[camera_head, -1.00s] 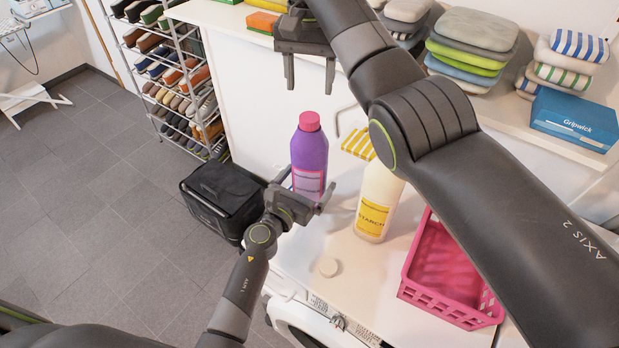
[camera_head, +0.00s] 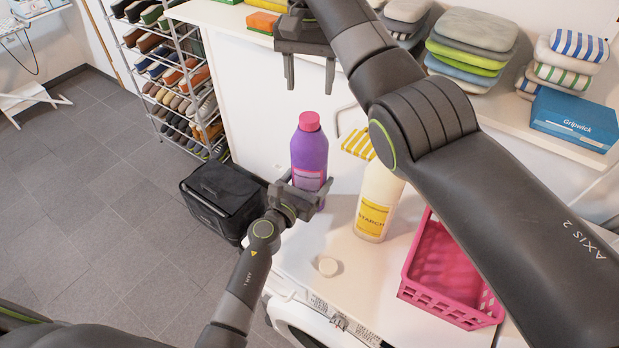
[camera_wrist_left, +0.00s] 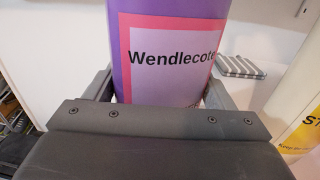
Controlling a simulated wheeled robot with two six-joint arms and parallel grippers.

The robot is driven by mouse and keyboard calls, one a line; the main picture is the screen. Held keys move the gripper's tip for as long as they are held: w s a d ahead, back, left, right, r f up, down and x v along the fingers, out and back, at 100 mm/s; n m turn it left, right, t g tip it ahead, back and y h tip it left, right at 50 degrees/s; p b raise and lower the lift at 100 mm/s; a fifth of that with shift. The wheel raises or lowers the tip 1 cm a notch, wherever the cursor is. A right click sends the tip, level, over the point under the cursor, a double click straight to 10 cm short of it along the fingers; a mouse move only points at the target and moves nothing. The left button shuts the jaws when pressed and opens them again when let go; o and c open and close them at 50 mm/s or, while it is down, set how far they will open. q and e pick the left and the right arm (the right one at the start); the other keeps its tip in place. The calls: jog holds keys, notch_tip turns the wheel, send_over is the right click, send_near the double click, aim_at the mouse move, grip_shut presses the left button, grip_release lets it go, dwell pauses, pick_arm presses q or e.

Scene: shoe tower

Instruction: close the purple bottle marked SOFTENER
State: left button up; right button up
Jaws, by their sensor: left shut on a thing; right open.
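The purple bottle (camera_head: 309,152) stands upright on the white top with a pink cap on its neck. I cannot tell how tightly the cap sits. In the left wrist view the bottle's pink-edged label (camera_wrist_left: 172,60) reads "Wendlecote"; no word SOFTENER is legible. My left gripper (camera_head: 309,190) is shut on the lower part of the purple bottle, with a finger on each side. My right gripper (camera_head: 309,88) is open and empty, pointing down, above the pink cap in the picture and apart from it.
A cream bottle with a yellow STARCH label (camera_head: 372,218) stands just right; my right arm hides its top. A pale round cap (camera_head: 327,265) lies in front. A pink basket (camera_head: 450,313) stands at right. A yellow-striped cloth (camera_head: 358,144) is behind. A black bag (camera_head: 222,195) is left.

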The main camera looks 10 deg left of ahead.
pick_arm(q)
jog(key=c, duration=0.4)
jog(key=shift+c, duration=0.2)
pick_arm(e)
jog(key=n, duration=0.6)
jog(key=shift+n, duration=0.3)
jog(key=n, duration=0.4)
jog(key=shift+n, duration=0.3)
jog(key=n, duration=0.4)
jog(key=shift+n, duration=0.3)
jog(key=n, duration=0.7)
jog(key=shift+n, duration=0.3)
jog(key=n, duration=0.8)
